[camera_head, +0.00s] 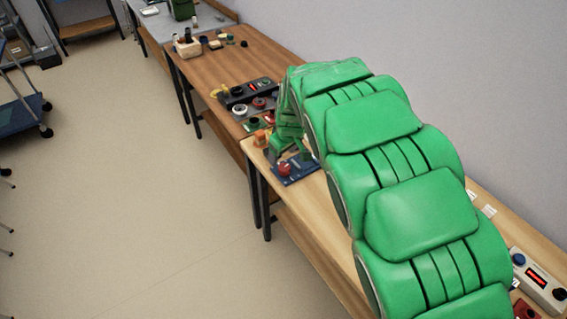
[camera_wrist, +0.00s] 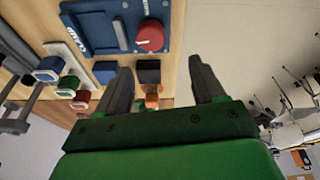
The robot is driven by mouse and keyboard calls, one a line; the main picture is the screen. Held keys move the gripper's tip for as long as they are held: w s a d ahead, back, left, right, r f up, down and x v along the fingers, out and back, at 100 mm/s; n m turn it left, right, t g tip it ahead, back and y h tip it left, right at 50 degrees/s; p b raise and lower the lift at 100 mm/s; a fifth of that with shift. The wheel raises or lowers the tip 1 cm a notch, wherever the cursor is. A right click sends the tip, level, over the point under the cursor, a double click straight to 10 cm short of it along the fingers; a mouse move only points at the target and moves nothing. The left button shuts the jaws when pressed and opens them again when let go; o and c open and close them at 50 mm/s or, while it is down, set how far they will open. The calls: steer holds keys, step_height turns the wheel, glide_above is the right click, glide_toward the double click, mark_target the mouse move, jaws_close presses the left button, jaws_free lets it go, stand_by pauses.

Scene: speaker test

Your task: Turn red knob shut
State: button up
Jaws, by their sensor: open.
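The red knob (camera_wrist: 151,36) sits at the right end of a blue panel (camera_wrist: 100,25) in the wrist view, with a pale mark across it. In the head view the red knob (camera_head: 284,169) shows near the table's left edge on the blue panel (camera_head: 298,173), partly covered by my green arm. My gripper (camera_wrist: 160,67) is open, with its two dark fingers apart and no object held. In the wrist picture the knob lies above the fingertips, apart from them. The fingertips are hard to make out in the head view.
Blue, green and red buttons (camera_wrist: 70,85) stand left of the fingers. A black block (camera_wrist: 149,72) and an orange piece (camera_wrist: 152,100) show between them. A control box (camera_head: 538,280) is at the right front. A brown table (camera_head: 222,62) with several devices stands beyond.

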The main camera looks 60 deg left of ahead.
mark_target(283, 167)
steer(key=n, duration=0.1)
steer(key=a+n+h, duration=0.1)
steer(key=shift+n, duration=0.4)
steer(key=shift+w+a+n+h, duration=0.1)
steer(key=shift+a+n+h, duration=0.15)
steer(key=shift+n, duration=0.45)
steer(key=shift+w+r+n+h, duration=0.15)
steer(key=shift+n+h, duration=0.3)
steer(key=shift+n, duration=0.55)
steer(key=shift+w+r+n+h, duration=0.15)
steer(key=shift+w+n+h, duration=0.2)
steer(key=shift+n, duration=0.55)
steer(key=shift+s+f, duration=0.15)
steer(key=shift+f, duration=3.75)
steer(key=c, duration=1.1)
steer(key=shift+o, duration=0.2)
steer(key=shift+d, duration=0.1)
